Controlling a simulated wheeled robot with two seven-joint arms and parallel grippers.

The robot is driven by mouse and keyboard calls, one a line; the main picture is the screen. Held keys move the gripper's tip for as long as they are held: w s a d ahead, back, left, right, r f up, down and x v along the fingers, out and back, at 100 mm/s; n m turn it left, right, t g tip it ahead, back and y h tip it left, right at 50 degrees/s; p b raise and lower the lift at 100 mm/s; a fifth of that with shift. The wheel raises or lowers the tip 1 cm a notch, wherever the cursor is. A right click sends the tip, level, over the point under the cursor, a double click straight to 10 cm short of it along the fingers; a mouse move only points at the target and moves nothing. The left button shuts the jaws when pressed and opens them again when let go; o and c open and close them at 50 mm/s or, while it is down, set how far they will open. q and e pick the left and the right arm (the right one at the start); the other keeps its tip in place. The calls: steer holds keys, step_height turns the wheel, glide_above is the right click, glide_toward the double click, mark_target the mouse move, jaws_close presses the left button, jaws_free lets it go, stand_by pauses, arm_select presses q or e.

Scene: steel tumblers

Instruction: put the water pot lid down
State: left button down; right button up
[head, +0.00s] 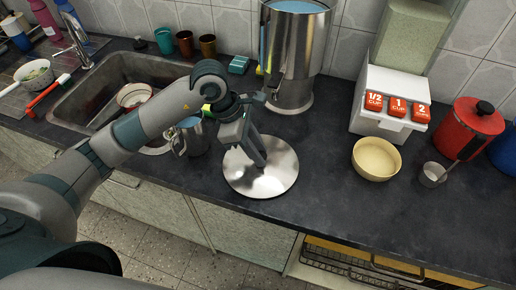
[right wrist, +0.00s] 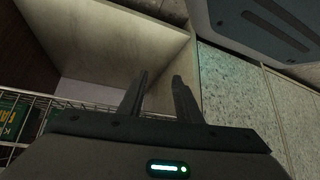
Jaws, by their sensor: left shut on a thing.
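The water pot lid (head: 281,184) is a round, shiny steel disc over the dark counter, right of the sink. My left gripper (head: 260,162) reaches down onto its middle and is shut on it; the fingers hide the grip point. I cannot tell whether the lid touches the counter or hangs just above it. The water pot (head: 294,60) is a tall steel vessel behind the lid, open at the top with blue inside. My right gripper (right wrist: 160,78) shows in the right wrist view, its fingers apart and nothing between them.
A steel tumbler (head: 194,137) stands close left of the lid, by the sink (head: 91,90). A cream bowl (head: 376,158), a white box (head: 388,98) with red measure blocks and a red canister (head: 468,129) stand to the right. The counter's front right (head: 400,215) is clear.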

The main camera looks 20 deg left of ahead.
steer(key=shift+f, duration=0.15)
arm_select(q)
steer(key=c, duration=1.5)
jaws_free()
arm_select(e)
steer(key=shift+d, duration=0.2)
arm_select(q)
steer(key=shift+o, duration=0.2)
arm_select(e)
steer(key=shift+r, duration=0.2)
arm_select(q)
steer(key=shift+r, duration=0.2)
steer(key=b+v, duration=0.2)
steer(key=v, duration=0.9)
steer(key=shift+a+r+b, duration=0.15)
steer(key=shift+r+b, duration=0.15)
steer(key=shift+r, duration=0.05)
arm_select(e)
steer(key=shift+s+d+f+g+h, duration=0.15)
steer(key=shift+s+d+f+g, duration=0.25)
steer(key=shift+d+f+g, duration=0.2)
steer(key=shift+s+d+f+g+h, duration=0.15)
steer(key=shift+s+d+f+g, duration=0.3)
steer(key=shift+f, duration=0.25)
steer(key=shift+w, duration=0.1)
